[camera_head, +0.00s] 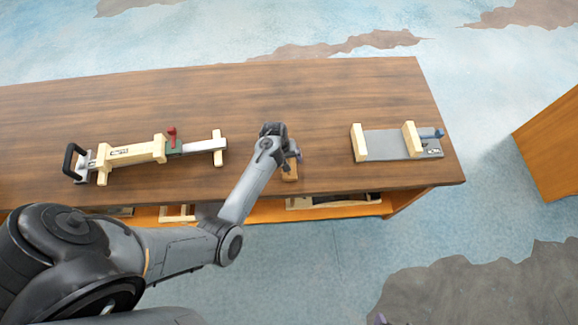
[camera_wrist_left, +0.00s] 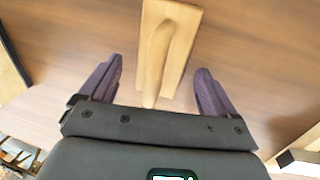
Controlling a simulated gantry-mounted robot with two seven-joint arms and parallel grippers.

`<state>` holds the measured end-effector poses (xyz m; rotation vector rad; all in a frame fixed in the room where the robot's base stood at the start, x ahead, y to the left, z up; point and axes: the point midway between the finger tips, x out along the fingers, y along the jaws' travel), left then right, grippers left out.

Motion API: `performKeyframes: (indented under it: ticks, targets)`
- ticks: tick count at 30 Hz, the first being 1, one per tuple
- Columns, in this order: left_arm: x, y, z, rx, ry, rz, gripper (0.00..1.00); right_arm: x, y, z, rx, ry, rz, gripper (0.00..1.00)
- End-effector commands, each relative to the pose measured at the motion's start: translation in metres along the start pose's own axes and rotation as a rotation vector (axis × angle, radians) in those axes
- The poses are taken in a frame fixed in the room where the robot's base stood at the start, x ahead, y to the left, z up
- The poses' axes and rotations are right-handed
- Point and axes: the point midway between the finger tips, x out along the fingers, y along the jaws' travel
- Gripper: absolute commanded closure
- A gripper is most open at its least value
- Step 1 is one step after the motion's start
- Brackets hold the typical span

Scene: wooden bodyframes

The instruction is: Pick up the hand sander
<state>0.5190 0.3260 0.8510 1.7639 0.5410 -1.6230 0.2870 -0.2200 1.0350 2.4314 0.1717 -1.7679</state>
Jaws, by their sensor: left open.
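The hand sander (camera_head: 290,173) is a light wooden block with a raised wooden handle, lying on the brown wooden table (camera_head: 330,90) near its front edge. My left gripper (camera_head: 291,157) is over it and partly covers it in the head view. In the left wrist view the sander (camera_wrist_left: 178,48) shows ahead, between the lines of the two purple fingers of my left gripper (camera_wrist_left: 159,66). The fingers are wide apart, one on each side, with nothing gripped. A small purple tip at the bottom edge of the head view looks like part of my right gripper (camera_head: 380,319).
A long wooden clamp tool with a black handle (camera_head: 125,153) lies to the left. A grey plate with two wooden blocks (camera_head: 388,144) lies to the right. Wooden pieces (camera_head: 330,202) sit on a shelf under the table. The table behind the sander is clear.

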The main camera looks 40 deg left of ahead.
Motion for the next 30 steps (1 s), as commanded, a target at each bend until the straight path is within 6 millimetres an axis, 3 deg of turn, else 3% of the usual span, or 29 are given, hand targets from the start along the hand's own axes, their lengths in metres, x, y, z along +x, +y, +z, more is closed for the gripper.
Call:
performKeyframes:
  ticks: [11, 23, 30]
  targets:
    - [0.0091, 0.0000, 0.0005, 0.000, 0.000, 0.000, 0.10, 0.0014, -0.0010, 0.0004, 0.004, 0.000, -0.003, 0.16]
    - [0.0089, -0.0001, 0.0005, 0.000, 0.000, 0.000, 0.71, 0.0015, -0.0021, 0.0003, 0.008, 0.000, -0.007, 0.16]
    - [0.0080, 0.0002, 0.0003, 0.000, 0.000, 0.000, 0.74, 0.0014, -0.0020, 0.0003, 0.008, 0.000, -0.006, 0.16]
